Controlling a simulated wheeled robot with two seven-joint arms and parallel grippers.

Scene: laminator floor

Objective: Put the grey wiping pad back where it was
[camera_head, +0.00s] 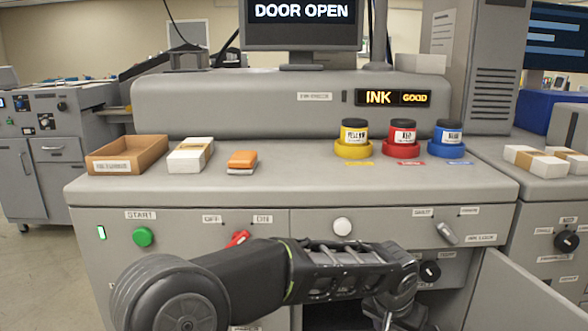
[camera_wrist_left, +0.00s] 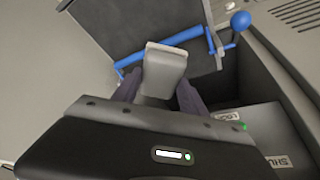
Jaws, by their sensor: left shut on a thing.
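The grey wiping pad (camera_wrist_left: 165,72) shows in the left wrist view as a pale grey block between the two dark fingers of my left gripper (camera_wrist_left: 160,92). The gripper is shut on it. The pad appears in front of a dark panel and a blue bar (camera_wrist_left: 131,64). I cannot tell whether it touches either. In the head view my left arm reaches across to the dark opening (camera_head: 440,308) at the front of the machine. The fingers and the pad are hidden there. My right gripper is in neither view.
An open door (camera_head: 525,295) stands right of the opening. A blue ball-ended lever (camera_wrist_left: 240,22) is close by in the wrist view. The counter holds a cardboard tray (camera_head: 99,165), a white pack (camera_head: 190,154), an orange block (camera_head: 242,158) and yellow, red and blue ink jars (camera_head: 403,135).

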